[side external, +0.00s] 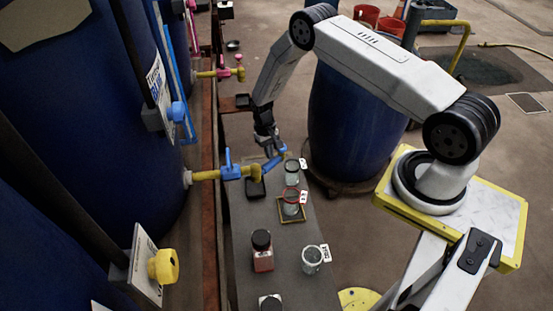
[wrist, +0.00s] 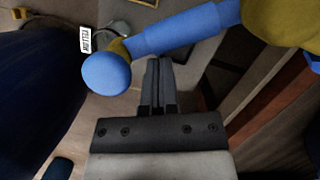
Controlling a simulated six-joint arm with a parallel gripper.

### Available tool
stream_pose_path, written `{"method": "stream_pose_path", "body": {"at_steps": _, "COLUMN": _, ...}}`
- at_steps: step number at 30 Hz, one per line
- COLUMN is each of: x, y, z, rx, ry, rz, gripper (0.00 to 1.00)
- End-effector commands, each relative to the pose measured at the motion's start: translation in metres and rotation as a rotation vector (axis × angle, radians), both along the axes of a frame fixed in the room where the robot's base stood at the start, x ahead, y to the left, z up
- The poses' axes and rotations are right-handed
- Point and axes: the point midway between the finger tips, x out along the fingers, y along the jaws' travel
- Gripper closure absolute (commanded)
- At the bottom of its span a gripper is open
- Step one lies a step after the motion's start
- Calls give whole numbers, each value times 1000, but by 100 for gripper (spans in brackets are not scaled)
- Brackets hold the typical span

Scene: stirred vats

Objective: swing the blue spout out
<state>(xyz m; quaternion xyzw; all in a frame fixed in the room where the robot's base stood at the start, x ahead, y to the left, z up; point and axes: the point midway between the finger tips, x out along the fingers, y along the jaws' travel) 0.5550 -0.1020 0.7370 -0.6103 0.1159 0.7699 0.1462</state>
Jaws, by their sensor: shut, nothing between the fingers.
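The blue spout (side external: 271,166) sticks out from a yellow pipe fitting on the tap of the large blue vat, over the grey bench. A blue tap handle (side external: 228,161) stands upright on the same pipe. My gripper (side external: 273,150) is just above and beside the spout near its free end. In the wrist view the spout (wrist: 180,33) crosses the top, with its rounded blue end (wrist: 106,72) to the left of my fingers. My fingers (wrist: 159,70) are shut with nothing between them, their tips close against the spout's side. I cannot tell whether they touch it.
The bench (side external: 283,287) holds several jars, including a clear jar (side external: 311,260) and a black-lidded red jar (side external: 262,252). A yellow-edged tray (side external: 281,216) lies near the spout. A pink tap (side external: 239,72) is farther back. A blue drum (side external: 350,125) stands beyond the bench.

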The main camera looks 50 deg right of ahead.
Motion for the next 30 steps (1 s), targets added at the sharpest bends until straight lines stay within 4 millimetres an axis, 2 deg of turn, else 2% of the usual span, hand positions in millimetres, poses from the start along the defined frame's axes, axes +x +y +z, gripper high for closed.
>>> {"method": "stream_pose_path", "body": {"at_steps": 12, "x": -37, "y": 1, "z": 0, "rx": 0, "ry": 3, "rz": -384, "gripper": 100}}
{"method": "stream_pose_path", "body": {"at_steps": 18, "x": -48, "y": 5, "z": 0, "rx": 0, "ry": 2, "rz": -525, "gripper": 100}}
{"method": "stream_pose_path", "body": {"at_steps": 30, "x": -57, "y": 9, "z": 0, "rx": 0, "ry": 0, "rz": -637, "gripper": 100}}
